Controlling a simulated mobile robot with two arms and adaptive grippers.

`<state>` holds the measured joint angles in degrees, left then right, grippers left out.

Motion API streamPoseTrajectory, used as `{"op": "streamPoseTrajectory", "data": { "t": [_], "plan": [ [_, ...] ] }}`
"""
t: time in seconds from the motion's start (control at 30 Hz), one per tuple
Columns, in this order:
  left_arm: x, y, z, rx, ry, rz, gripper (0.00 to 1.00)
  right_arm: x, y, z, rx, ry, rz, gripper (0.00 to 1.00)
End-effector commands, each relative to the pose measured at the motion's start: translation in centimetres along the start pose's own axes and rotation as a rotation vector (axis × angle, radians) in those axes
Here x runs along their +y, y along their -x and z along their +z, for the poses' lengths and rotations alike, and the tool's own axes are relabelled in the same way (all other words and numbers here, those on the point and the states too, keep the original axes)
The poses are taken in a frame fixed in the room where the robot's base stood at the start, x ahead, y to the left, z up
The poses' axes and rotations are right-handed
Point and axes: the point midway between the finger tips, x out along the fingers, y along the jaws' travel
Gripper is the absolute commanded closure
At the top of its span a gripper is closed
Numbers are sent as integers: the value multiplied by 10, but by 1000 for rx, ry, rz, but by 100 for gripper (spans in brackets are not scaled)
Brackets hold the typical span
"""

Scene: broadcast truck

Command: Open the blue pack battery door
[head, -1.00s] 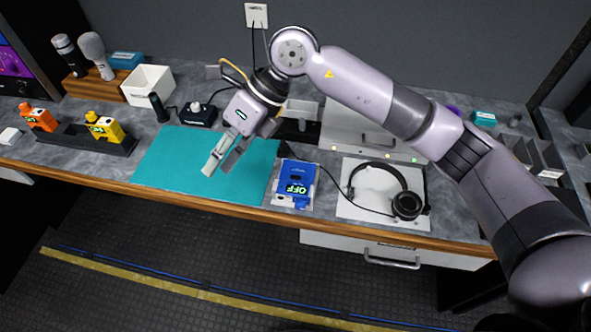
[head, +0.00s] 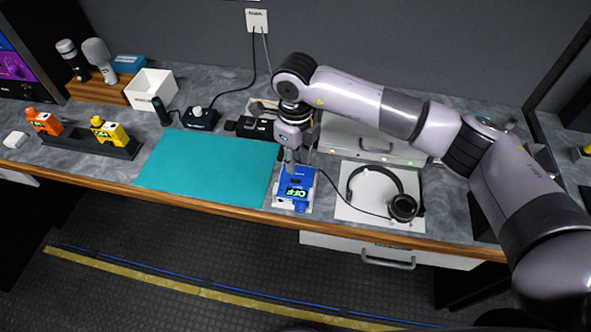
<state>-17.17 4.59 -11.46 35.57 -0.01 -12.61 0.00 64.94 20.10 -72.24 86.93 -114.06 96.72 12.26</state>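The blue pack (head: 301,180) lies on a small white base at the front of the counter, between the teal mat and the headphones. Its display reads "OFF" in green. My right gripper (head: 295,166) points down at the back end of the blue pack, its fingertips close to the pack's top. I cannot tell whether they touch it, or how far apart the fingers are. The battery door cannot be made out at this size. My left gripper is not in view.
A teal mat (head: 207,167) lies left of the pack. Black headphones (head: 402,206) rest on a white pad to its right, with a cable running near the pack. Orange (head: 44,122) and yellow (head: 110,133) packs stand in a black holder at left. A white bin (head: 151,86) stands behind.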

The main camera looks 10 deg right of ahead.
Motion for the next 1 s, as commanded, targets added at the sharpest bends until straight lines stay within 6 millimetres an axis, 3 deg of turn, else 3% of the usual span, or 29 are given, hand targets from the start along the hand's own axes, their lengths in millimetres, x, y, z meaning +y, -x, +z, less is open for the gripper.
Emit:
{"op": "streamPoseTrajectory", "data": {
  "t": [0.2, 0.4, 0.77, 1.0],
  "plan": [
    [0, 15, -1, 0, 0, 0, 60, 2, -41, -1, 3, 1, 3, 75],
    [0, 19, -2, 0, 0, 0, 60, 1, -63, 0, 1, 1, 1, 75],
    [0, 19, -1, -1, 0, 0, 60, 0, -69, 0, -1, 1, 0, 75],
    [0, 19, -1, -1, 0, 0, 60, 0, -68, 0, -1, 1, 1, 91]
  ]
}}
